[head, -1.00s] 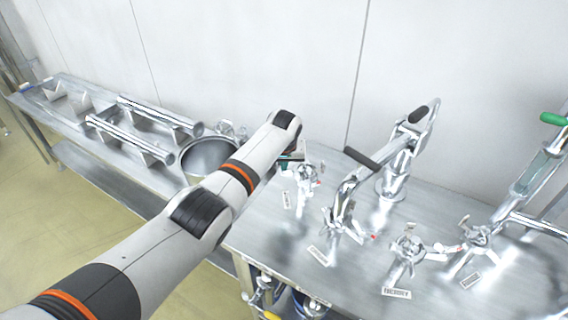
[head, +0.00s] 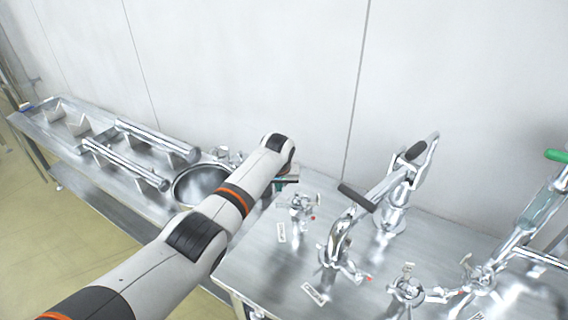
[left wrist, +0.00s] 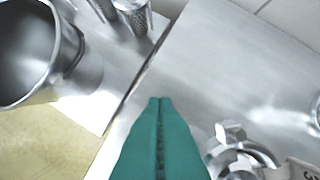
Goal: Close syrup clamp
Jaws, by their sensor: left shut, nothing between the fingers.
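Several metal pipe fittings with clamps stand on the steel table. One clamped fitting (head: 301,207) is just right of my left gripper (head: 288,181); another fitting (head: 340,250) with a bent pipe is nearer. Two more are at the bottom right, including one clamped fitting (head: 406,288). The labels are too small or blurred to tell which is syrup. In the left wrist view my left gripper (left wrist: 160,101) shows its teal fingers together, empty, above the table. A metal clamp part (left wrist: 238,152) lies right of the fingers, beside a partly cut-off label (left wrist: 302,169).
A metal pot (head: 200,184) stands left of my gripper, also in the left wrist view (left wrist: 78,75). A lever-handled fixture (head: 395,195) stands at the back right. A lower bench (head: 60,128) with pipes on stands extends left. The wall is behind.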

